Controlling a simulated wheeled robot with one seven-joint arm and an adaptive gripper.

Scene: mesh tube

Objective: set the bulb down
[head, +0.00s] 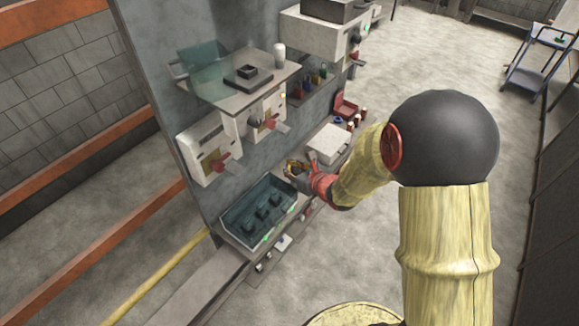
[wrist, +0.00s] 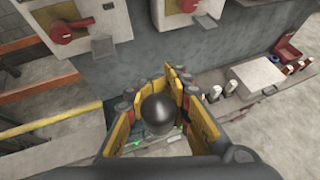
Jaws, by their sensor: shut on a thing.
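The bulb (wrist: 158,112) shows in the wrist view as a dark, rounded, shiny thing between the yellow-padded fingers of my gripper (wrist: 158,90). The fingers are shut on it from both sides. In the head view my gripper (head: 294,169) is over the bench beside the wall, near the right back end of a teal tray (head: 287,192) with several dark raised blocks inside. The bulb cannot be made out clearly in the head view. Its underside is hidden in the wrist view.
A white box (head: 327,144) stands on the bench beyond my gripper, with a red holder (head: 345,106) and small containers behind it. Wall units with red handles (head: 219,162) and a shelf (head: 240,85) overhang the tray. Open floor (head: 400,75) lies right of the bench.

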